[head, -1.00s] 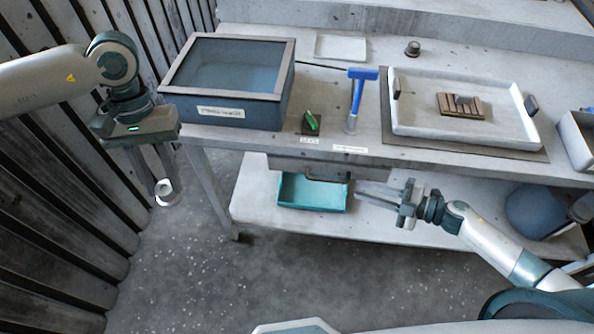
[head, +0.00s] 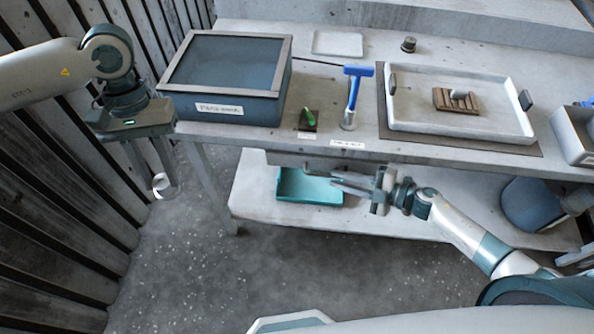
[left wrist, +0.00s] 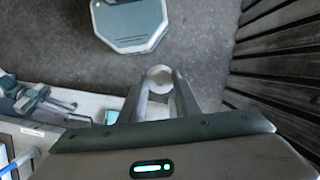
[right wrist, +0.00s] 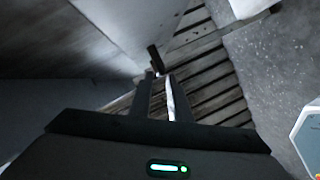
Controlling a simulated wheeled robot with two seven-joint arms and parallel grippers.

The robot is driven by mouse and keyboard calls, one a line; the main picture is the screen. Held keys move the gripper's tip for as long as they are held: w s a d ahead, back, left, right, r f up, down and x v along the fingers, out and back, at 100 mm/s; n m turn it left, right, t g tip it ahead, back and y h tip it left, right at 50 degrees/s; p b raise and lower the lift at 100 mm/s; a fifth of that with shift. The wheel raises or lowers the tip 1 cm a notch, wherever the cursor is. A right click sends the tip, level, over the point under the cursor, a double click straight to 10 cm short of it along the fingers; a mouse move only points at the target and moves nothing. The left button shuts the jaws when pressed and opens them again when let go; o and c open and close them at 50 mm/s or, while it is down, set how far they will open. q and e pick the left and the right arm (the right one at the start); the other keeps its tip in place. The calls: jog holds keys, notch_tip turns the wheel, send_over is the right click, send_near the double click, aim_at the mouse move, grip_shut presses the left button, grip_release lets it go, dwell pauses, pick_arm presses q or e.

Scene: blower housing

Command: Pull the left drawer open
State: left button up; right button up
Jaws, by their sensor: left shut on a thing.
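A grey drawer front (head: 290,158) sits under the table's front edge in the head view, and looks closed. Its dark bar handle (head: 312,170) is partly hidden by my right gripper (head: 338,180), whose fingers reach left to it from the right. In the right wrist view a dark handle piece (right wrist: 154,57) lies just beyond the parted fingertips (right wrist: 160,82); I cannot tell whether they touch. My left gripper (head: 160,180) hangs left of the table, shut on a small round pale metal thing (left wrist: 159,76).
A teal bin (head: 308,187) stands on the lower shelf below the drawer. On the table (head: 440,163) are a blue-grey box (head: 235,108), a green switch (head: 309,116), a blue-handled tool (head: 353,90) and a white tray (head: 400,120). The floor in front is clear.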

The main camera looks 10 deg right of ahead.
aim_at(324, 175)
jog(key=x, duration=0.5)
jog(key=shift+w+a+f+p, duration=0.1)
jog(key=shift+w+a+p, duration=0.15)
jog(key=shift+p, duration=0.15)
jog(key=shift+s, duration=0.1)
grip_shut()
